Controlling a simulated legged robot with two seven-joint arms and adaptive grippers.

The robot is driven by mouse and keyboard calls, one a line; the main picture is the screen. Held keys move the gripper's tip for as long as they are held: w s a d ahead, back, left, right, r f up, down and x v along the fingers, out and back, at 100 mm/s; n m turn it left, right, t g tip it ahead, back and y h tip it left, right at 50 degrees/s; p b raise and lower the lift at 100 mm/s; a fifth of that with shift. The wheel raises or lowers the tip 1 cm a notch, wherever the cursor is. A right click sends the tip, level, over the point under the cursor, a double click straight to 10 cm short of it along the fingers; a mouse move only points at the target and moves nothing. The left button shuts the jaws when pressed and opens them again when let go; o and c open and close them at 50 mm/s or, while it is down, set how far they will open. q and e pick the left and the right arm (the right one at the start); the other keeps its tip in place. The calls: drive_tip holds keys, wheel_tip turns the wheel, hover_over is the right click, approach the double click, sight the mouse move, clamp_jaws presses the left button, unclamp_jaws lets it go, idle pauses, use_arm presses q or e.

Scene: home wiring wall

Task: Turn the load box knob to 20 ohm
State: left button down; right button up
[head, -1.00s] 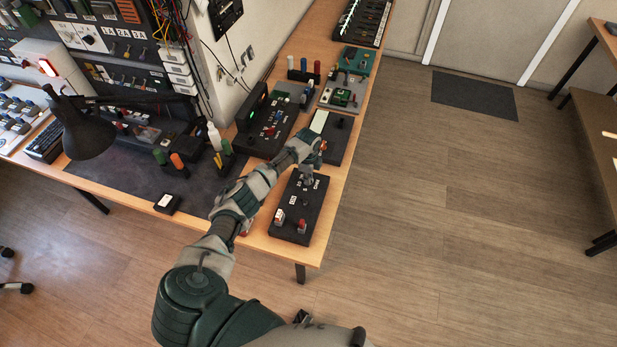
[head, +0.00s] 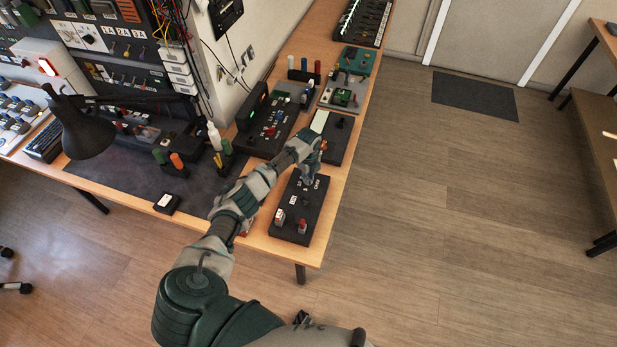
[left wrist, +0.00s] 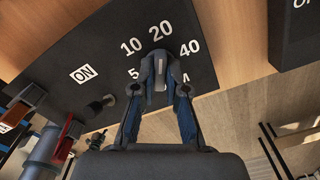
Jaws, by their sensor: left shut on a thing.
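The load box (head: 308,215) is a flat black box at the bench's front right end. It also fills the upper middle of the left wrist view (left wrist: 110,50), with white marks 5, 10, 20, 40 and M around its knob. My left gripper (head: 310,182) is on the far part of the box. In the left wrist view my left gripper (left wrist: 160,65) is shut on the knob (left wrist: 160,76), which the fingers mostly hide. A pale strip on the knob lies roughly in line with the 20 mark. My right gripper is not in view.
A small switch (left wrist: 102,104) sits beside an ON label on the box. A red post (head: 302,226) and a pale one (head: 280,215) stand at its near end. Another black box (head: 340,140) stands just beyond. Open floor (head: 450,240) lies to the right.

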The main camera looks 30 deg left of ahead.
use_arm(q)
drive_tip(key=shift+w+r, duration=0.1)
drive_tip(key=c, duration=1.2)
unclamp_jaws()
wheel_tip(320, 180, up, 12)
drive_tip(key=shift+f, duration=0.25)
